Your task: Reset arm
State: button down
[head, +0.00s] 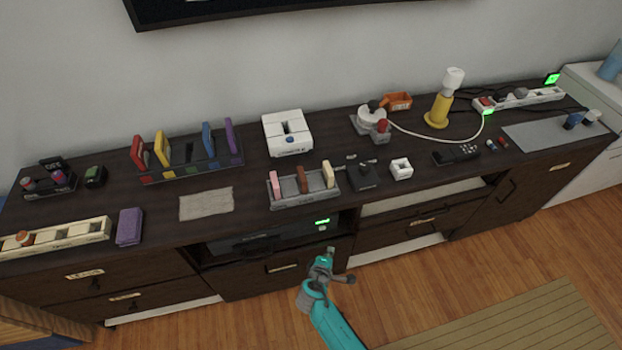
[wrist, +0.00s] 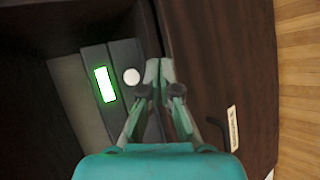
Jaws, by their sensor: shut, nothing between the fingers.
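My gripper (wrist: 158,75) is shut and empty, its two pale fingertips meeting in the wrist view. In the head view my gripper (head: 330,252) is at the end of my teal arm, in front of the dark cabinet (head: 240,283), below the top's front edge. In the wrist view the fingertips lie in front of the cabinet's dark front, beside a grey device with a lit green display (wrist: 105,84) and a round white knob (wrist: 131,76). I cannot tell whether the fingers touch anything.
The cabinet top holds a rack with coloured slabs (head: 190,168), a white box (head: 287,133), a grey holder (head: 303,195), a yellow lamp (head: 440,108) and a power strip (head: 520,99). A drawer handle (head: 283,267) lies close left of my gripper.

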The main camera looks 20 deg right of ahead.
jog(key=s+r+m+y, duration=0.2)
jog(key=s+y, duration=0.1)
jog(key=s, duration=0.9)
jog(key=s+r+m+y, duration=0.2)
jog(key=s, duration=1.1)
jog(key=s+r+m+t, duration=0.1)
jog(key=s+r+m, duration=0.2)
jog(key=r, duration=0.7)
jog(key=s+r+m+t+y, duration=0.1)
jog(key=s+r+m+t, duration=0.1)
jog(key=s+r, duration=0.5)
jog(key=s+r+m+t, duration=0.2)
jog(key=s+r, duration=0.3)
jog(key=r, duration=0.8)
jog(key=shift+d+r+m, duration=0.15)
jog(key=shift+r+m, duration=0.15)
jog(key=shift+m, duration=0.5)
